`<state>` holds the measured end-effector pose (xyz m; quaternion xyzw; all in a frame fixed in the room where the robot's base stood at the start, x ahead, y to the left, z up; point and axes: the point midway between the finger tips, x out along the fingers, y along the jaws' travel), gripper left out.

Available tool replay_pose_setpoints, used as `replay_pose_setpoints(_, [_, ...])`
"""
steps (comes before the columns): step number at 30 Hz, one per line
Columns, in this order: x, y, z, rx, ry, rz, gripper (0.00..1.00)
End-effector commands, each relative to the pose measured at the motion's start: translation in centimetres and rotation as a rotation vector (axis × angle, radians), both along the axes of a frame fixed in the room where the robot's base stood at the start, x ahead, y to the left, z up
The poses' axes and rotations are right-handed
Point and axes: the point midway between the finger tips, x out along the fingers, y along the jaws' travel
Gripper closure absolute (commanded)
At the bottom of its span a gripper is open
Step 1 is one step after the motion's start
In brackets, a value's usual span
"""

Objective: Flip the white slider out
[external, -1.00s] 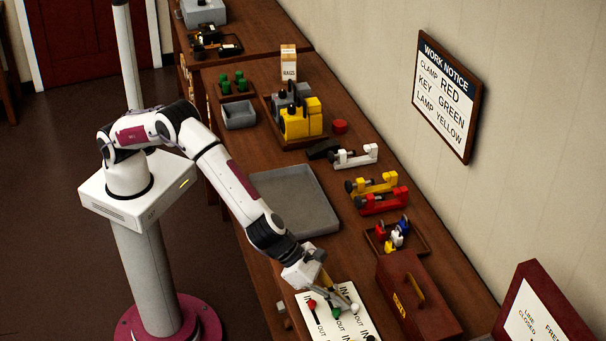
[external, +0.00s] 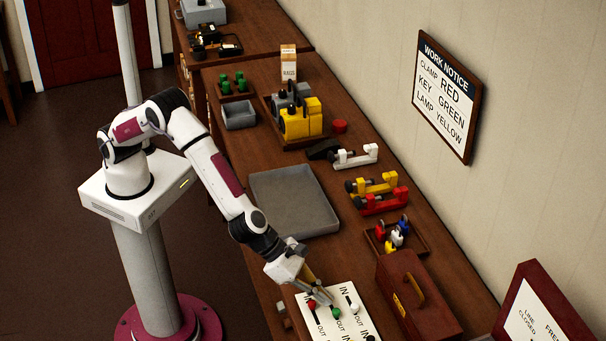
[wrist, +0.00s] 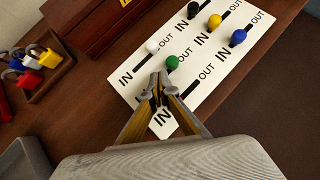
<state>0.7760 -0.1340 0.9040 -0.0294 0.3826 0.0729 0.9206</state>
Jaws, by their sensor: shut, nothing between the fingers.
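The white slider (wrist: 152,46) has a round white knob on a white panel (wrist: 232,62) marked IN and OUT. In the wrist view, bare track shows on its IN side and the knob sits toward the OUT end. It also shows clear of my gripper in the external view (external: 355,308). My gripper (wrist: 158,82) is shut and empty over the panel, apart from the white knob. The green knob (wrist: 172,62) is just beyond the fingertips. The red knob (external: 311,304) is hidden in the wrist view.
Black (wrist: 193,8), yellow (wrist: 214,22) and blue (wrist: 238,37) knobs stand on the panel's other side. A dark red box (external: 408,297) lies beside the panel. A tray of padlocks (external: 418,240) and a grey tray (external: 295,203) are farther along the bench.

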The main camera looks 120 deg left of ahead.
Motion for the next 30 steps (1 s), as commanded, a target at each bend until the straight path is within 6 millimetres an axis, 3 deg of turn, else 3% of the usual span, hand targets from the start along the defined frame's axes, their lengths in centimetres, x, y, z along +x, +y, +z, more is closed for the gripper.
replay_pose_setpoints(19, [-4.8, -0.8, 5.3, -0.001, -0.004, -0.001, 1.00])
replay_pose_setpoints(30, [-6.4, -1.0, 6.8, 0.000, -0.002, 0.001, 1.00])
